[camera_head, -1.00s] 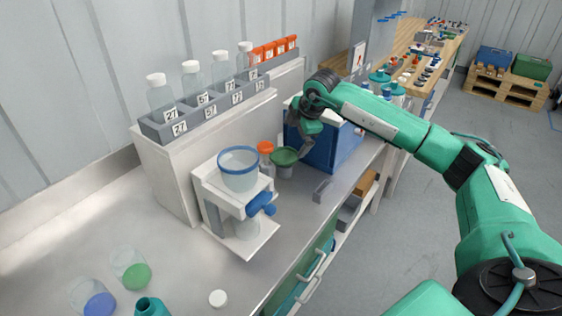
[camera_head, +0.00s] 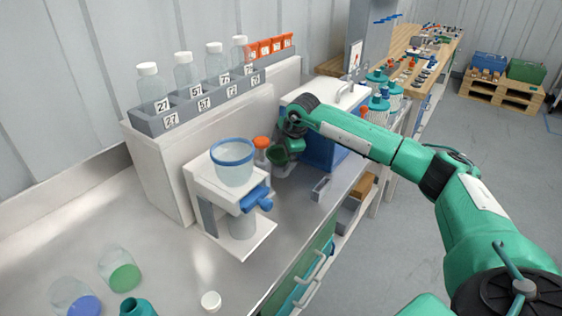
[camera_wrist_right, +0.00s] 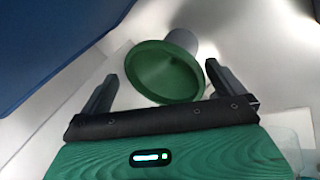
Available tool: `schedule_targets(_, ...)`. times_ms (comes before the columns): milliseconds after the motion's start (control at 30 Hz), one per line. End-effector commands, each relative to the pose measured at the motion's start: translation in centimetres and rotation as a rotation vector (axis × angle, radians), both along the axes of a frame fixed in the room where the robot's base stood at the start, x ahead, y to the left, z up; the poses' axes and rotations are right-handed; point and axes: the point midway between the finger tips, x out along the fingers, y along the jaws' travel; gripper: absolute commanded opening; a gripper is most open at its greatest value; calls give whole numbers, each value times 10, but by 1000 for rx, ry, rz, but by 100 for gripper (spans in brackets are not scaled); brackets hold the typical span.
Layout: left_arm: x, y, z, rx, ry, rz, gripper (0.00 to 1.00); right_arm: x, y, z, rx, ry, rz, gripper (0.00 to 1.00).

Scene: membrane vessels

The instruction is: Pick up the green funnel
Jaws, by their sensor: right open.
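The green funnel (camera_head: 277,153) is at the back of the steel bench, between an orange-capped bottle (camera_head: 262,150) and a blue-and-white box (camera_head: 322,148). In the right wrist view the funnel (camera_wrist_right: 165,73) shows its wide round rim, with a grey cylinder (camera_wrist_right: 183,40) behind it. My right gripper (camera_head: 286,145) is at the funnel and partly covers it in the head view. In the wrist view my right gripper (camera_wrist_right: 161,72) is open, one finger on each side of the funnel with gaps. Whether the fingers are level with it is unclear. My left gripper is not in view.
A white stand with a blue-rimmed cup (camera_head: 233,165) is left of the funnel. A rack of bottles (camera_head: 200,105) runs along the wall ledge. A small grey holder (camera_head: 320,188) is near the bench edge. Clear jars (camera_head: 118,270) and a white cap (camera_head: 211,301) lie in front.

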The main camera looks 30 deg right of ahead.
Motion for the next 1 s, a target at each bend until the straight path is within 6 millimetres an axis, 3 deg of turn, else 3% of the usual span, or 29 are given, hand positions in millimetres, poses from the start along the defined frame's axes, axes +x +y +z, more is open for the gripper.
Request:
schedule_targets(67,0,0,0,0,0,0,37,0,0,1,0,0,0,100)
schedule_targets(333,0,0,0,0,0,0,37,0,0,1,0,0,0,49)
schedule_targets(767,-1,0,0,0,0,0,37,0,0,2,1,1,1,47)
schedule_targets(1000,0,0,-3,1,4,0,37,0,1,25,1,-2,1,47)
